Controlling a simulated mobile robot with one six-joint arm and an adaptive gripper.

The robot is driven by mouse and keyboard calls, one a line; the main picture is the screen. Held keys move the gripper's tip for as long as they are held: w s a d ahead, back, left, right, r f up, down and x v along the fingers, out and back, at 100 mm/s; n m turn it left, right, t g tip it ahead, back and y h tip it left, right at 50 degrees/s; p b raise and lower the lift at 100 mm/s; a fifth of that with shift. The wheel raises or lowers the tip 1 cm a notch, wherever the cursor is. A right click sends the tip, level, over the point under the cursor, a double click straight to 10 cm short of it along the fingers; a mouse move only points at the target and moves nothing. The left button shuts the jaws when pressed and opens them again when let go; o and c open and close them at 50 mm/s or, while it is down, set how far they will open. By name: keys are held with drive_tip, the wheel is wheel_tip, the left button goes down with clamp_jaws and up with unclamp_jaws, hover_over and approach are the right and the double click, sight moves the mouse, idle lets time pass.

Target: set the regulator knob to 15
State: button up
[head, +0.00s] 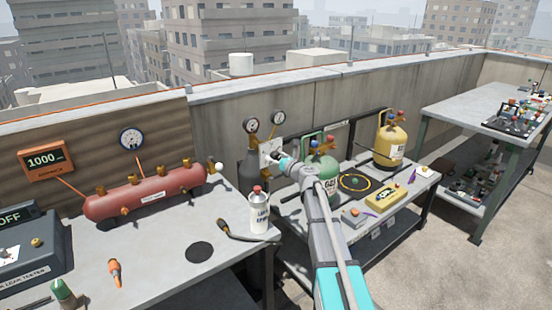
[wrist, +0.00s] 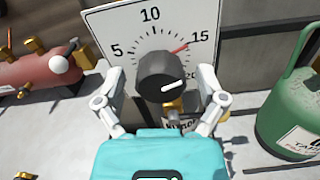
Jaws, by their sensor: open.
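The regulator knob (wrist: 164,78) is a dark round knob in front of a white dial plate (wrist: 105,20), which carries numbers from 5 through 10 and 15 to about 20. A red line on the scale points up and right, close to the 15. A white mark on the knob's face lies nearly level, tilted slightly up to the right. My gripper (wrist: 160,82) is open, with one finger on each side of the knob; I cannot tell whether they touch it. In the head view, my gripper (head: 279,158) is at the plate (head: 266,147) and hides the knob.
Two gauges (head: 279,118) stand above the plate. A green cylinder (wrist: 290,110) is close on the right; a red tank (wrist: 30,72) is on the left. A white bottle (head: 259,212) stands at the near bench's edge. A yellow cylinder (head: 390,142) stands farther right.

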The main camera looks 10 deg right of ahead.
drive_tip(key=v, duration=1.2)
drive_tip(key=shift+a, duration=0.1)
drive_tip(key=shift+s, duration=0.1)
idle(0.4)
